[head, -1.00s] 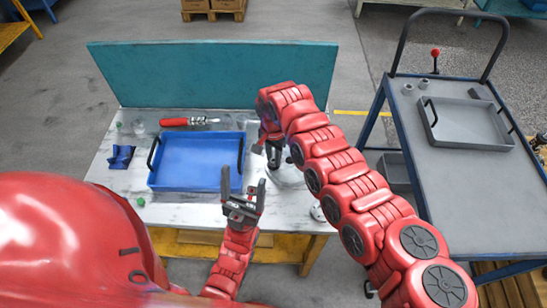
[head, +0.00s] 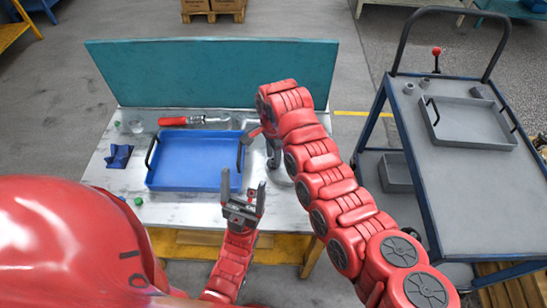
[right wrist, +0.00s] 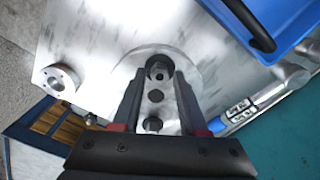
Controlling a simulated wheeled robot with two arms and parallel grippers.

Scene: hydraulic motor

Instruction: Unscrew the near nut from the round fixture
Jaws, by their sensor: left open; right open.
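The round fixture (right wrist: 188,63) is a silver disc on the table; in the head view its edge (head: 283,179) shows partly behind my right arm. Dark nuts or studs stand in a row on it in the right wrist view. The nut farthest from the teal board (right wrist: 158,71) lies between the fingertips of my right gripper (right wrist: 158,76), which is open, one finger on each side. I cannot tell whether the fingers touch it. Two more dark pieces (right wrist: 155,96) sit farther back between the fingers. My left gripper (head: 243,197) is open and empty in front of the blue tray.
The blue tray (head: 195,184) lies left of the fixture, with a red-handled tool (head: 187,120) behind it and a blue bracket (head: 119,156) to its left. A small silver flange (right wrist: 57,80) stands beside the disc. The teal board (head: 215,72) closes the back; a grey cart (head: 455,185) stands right.

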